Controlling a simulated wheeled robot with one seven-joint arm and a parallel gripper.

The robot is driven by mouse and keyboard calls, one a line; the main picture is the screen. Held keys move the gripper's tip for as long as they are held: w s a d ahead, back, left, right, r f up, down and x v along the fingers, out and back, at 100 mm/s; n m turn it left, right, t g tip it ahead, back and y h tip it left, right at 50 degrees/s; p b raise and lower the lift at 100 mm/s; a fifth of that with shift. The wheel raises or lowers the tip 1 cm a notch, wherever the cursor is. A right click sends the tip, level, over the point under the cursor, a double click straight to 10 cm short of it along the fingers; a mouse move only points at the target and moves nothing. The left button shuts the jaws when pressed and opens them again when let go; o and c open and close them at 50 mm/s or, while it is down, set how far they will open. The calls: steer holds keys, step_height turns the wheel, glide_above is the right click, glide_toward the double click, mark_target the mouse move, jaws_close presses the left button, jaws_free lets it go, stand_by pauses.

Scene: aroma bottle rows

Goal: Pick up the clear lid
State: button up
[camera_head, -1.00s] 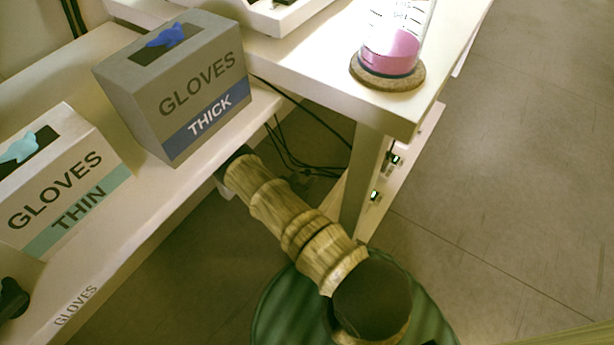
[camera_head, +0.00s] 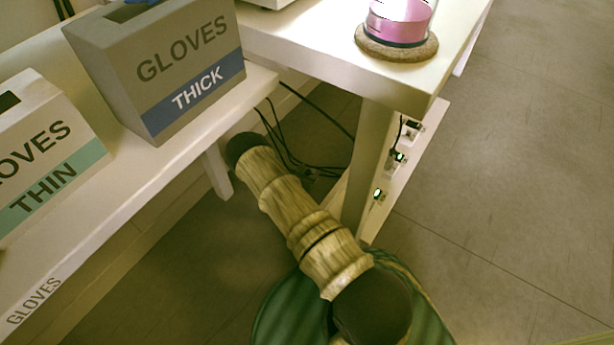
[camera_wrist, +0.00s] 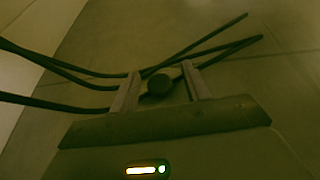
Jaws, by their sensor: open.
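No clear lid can be made out in either current view. In the wrist view my gripper (camera_wrist: 160,80) points down toward the dim floor, its two fingers apart with nothing held between them. A small dark round thing shows between the fingers; I cannot tell what it is. In the head view my arm reaches below table height, beside the corner between the two tables, and its fingers are hidden there.
The grey thick-gloves box (camera_head: 165,75) and the thin-gloves box (camera_head: 45,150) stand on the left table (camera_head: 120,195). A glass with pink liquid (camera_head: 398,20) stands on a cork coaster (camera_head: 397,45) on the right table (camera_head: 300,50). Dark cables (camera_head: 285,150) hang below. Floor is open at right.

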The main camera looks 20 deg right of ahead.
mark_target(308, 171)
jaws_close()
stand_by(0.3)
steer(key=shift+r, duration=0.15)
steer(key=shift+r+p, duration=0.95)
steer(key=shift+p, duration=0.2)
steer(key=shift+r+p, duration=0.95)
steer(key=shift+p, duration=0.05)
steer(key=s+a+p, duration=0.2)
steer(key=s+a, duration=0.1)
steer(key=a, duration=0.1)
steer(key=s+a+p, duration=0.3)
steer(key=s+a, duration=0.1)
steer(key=a, duration=0.1)
steer(key=s+a+p, duration=0.2)
steer(key=s+a, duration=0.2)
steer(key=a, duration=0.1)
steer(key=shift+s+f+p, duration=0.2)
steer(key=shift+f+p, duration=0.1)
steer(key=shift+p, duration=0.1)
